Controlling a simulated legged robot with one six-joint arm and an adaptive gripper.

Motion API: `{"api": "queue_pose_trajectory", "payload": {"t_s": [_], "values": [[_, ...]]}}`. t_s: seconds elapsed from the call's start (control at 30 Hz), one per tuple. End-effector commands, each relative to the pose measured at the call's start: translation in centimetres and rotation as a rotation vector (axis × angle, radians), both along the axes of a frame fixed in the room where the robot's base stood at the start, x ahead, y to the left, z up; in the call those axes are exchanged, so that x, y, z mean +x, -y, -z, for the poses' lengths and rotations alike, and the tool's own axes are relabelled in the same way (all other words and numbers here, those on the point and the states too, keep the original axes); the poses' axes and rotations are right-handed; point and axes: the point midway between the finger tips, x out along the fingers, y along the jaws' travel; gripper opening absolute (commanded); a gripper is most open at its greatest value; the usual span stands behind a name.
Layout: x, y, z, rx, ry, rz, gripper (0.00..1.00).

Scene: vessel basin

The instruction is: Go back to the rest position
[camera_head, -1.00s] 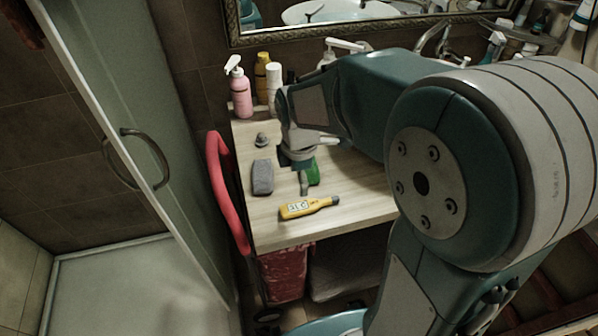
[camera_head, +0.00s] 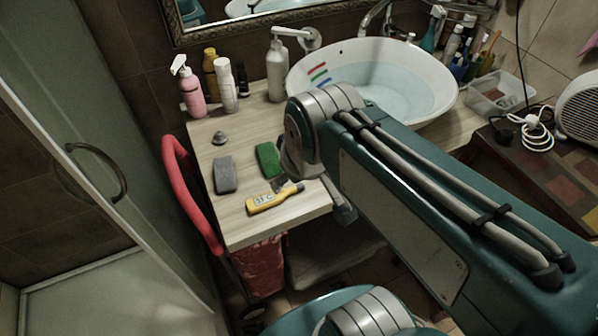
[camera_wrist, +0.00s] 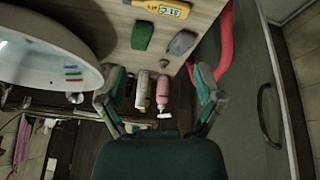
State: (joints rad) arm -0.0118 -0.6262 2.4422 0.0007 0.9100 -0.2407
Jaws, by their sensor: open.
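My gripper (camera_wrist: 160,88) shows in the wrist view with its two fingers spread wide apart and nothing between them touching either one. The counter (camera_head: 225,225) lies beyond the fingers, with a pink pump bottle (camera_wrist: 162,92) and a white bottle (camera_wrist: 141,92) seen through the gap. In the head view my arm crosses the right half of the picture and hides most of the gripper.
A white basin (camera_head: 440,88) with coloured stripes holds water at the back. A white pump bottle (camera_head: 275,70) stands left of it. A red curved handle (camera_head: 190,190) runs along the counter's left side. A glass door (camera_head: 60,110) stands at far left. A clear plastic box (camera_head: 492,97) is at right.

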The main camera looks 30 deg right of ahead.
Motion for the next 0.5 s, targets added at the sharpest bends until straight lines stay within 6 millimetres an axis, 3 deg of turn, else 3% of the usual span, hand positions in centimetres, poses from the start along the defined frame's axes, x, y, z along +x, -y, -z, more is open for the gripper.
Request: {"api": "queue_pose_trajectory", "payload": {"t_s": [0.2,0.5], "values": [[-2.1,0.3,-0.5,0.096,0.072,0.208,0.84],[-2.2,0.3,-0.5,0.106,0.075,0.230,0.84]]}}
